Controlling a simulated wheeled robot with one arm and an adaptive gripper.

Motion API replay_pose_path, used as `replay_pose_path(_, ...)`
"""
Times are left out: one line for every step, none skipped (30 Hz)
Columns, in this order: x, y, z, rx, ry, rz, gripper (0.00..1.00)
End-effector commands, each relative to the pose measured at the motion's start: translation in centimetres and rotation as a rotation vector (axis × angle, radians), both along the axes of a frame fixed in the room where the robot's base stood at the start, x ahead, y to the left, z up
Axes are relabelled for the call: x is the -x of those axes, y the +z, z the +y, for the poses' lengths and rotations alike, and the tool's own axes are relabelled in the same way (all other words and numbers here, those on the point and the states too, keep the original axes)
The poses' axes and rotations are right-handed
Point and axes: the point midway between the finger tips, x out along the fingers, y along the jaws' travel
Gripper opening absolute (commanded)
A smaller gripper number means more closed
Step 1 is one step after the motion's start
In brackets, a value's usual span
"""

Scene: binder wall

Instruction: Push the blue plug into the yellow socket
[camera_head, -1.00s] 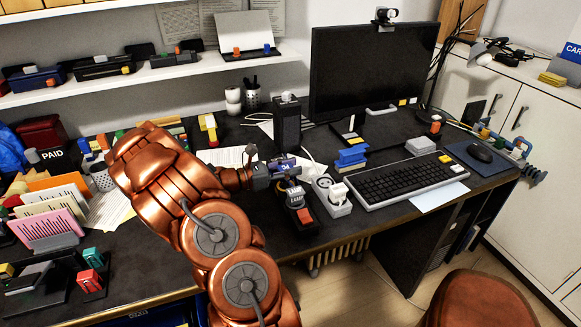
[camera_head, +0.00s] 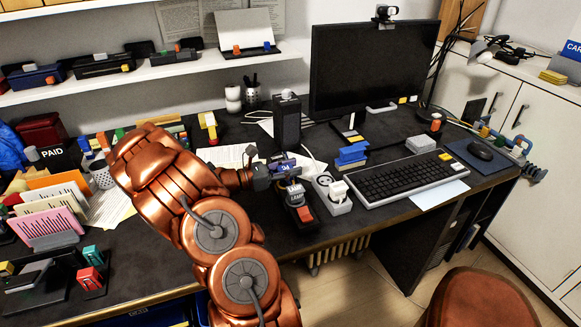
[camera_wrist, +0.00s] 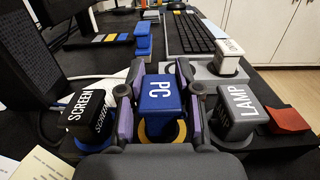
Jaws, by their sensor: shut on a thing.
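The blue plug (camera_wrist: 160,100), marked PC, stands upright between the two fingers of my gripper (camera_wrist: 160,95), which is shut on it. In the head view the blue plug (camera_head: 286,168) shows at the end of my gripper (camera_head: 283,171). The yellow socket (camera_wrist: 178,130) shows as a yellow ring around the lower end of the plug. The plug's base hides the ring's middle, so I cannot tell how deep the plug sits.
A red switch (camera_wrist: 287,118) lies beyond LAMP. A white plug (camera_wrist: 229,55) stands in the grey power strip (camera_head: 333,198) behind.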

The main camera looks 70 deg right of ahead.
Motion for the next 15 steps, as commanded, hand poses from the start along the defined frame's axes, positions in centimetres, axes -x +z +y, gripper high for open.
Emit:
replay_pose_path(0.01, -0.16, -0.01, 0.000, 0.000, 0.000, 0.00)
replay_pose_path(0.01, -0.21, -0.01, 0.000, 0.000, 0.000, 0.00)
replay_pose_path(0.00, -0.30, 0.00, 0.000, 0.000, 0.000, 0.00)
replay_pose_path(0.01, -0.36, -0.01, 0.000, 0.000, 0.000, 0.00)
replay_pose_path(0.01, -0.41, -0.01, 0.000, 0.000, 0.000, 0.00)
replay_pose_path(0.01, -0.50, -0.01, 0.000, 0.000, 0.000, 0.00)
replay_pose_path(0.00, -0.56, 0.00, 0.000, 0.000, 0.000, 0.00)
replay_pose_path(0.00, -0.61, 0.00, 0.000, 0.000, 0.000, 0.00)
replay_pose_path(0.00, -0.70, 0.00, 0.000, 0.000, 0.000, 0.00)
replay_pose_path(0.00, -0.76, 0.00, 0.000, 0.000, 0.000, 0.00)
replay_pose_path(0.00, -0.82, 0.00, 0.000, 0.000, 0.000, 0.00)
replay_pose_path(0.00, -0.90, 0.00, 0.000, 0.000, 0.000, 0.00)
replay_pose_path(0.00, -0.97, 0.00, 0.000, 0.000, 0.000, 0.00)
replay_pose_path(0.00, -1.02, 0.00, 0.000, 0.000, 0.000, 0.00)
replay_pose_path(0.01, -1.11, 0.00, 0.000, 0.000, 0.000, 0.00)
